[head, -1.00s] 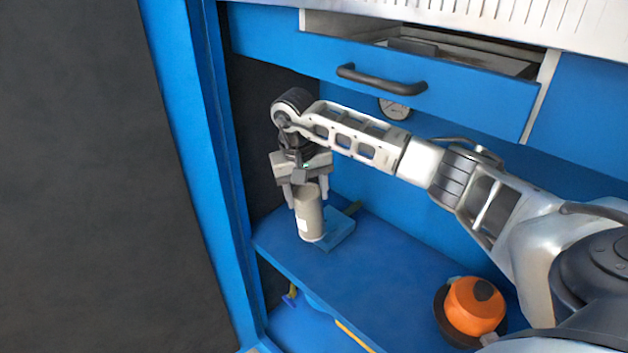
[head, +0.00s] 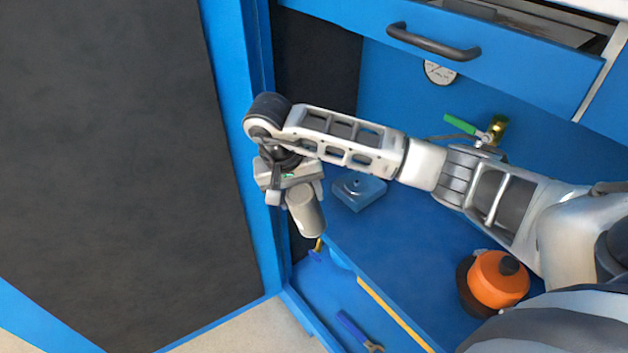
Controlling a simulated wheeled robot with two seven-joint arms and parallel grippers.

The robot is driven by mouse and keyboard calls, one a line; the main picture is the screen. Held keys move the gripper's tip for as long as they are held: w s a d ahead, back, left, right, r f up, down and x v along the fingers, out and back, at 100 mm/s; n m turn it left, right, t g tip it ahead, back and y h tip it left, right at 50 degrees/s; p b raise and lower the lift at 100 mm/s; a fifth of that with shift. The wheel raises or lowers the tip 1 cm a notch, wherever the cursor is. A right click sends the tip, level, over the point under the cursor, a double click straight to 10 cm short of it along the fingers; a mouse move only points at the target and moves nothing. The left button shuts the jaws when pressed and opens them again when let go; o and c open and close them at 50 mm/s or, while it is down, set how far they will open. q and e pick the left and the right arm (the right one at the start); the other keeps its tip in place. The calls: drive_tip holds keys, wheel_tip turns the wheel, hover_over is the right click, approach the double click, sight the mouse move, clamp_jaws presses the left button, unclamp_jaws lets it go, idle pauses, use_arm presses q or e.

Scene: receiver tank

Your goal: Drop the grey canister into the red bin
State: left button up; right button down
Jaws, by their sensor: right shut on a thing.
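The grey canister (head: 306,212) is a small cylinder held in my right gripper (head: 297,193), which is shut on it. It hangs tilted in the air, left of the small blue block (head: 357,190) and by the left edge of the blue shelf (head: 400,240). The canister is clear of the block. The red bin is not in view. My left gripper is not in view.
An orange round object (head: 497,280) sits on the shelf at the right. An open drawer (head: 500,55) overhangs the back. A blue upright (head: 245,130) and dark panel (head: 120,170) stand left. A blue-handled tool (head: 355,330) lies below.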

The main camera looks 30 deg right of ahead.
drive_tip(key=s+a+r, duration=0.1)
drive_tip(key=s+a, duration=0.1)
drive_tip(key=a, duration=1.2)
drive_tip(key=shift+b, duration=0.45)
drive_tip(key=shift+s, duration=0.1)
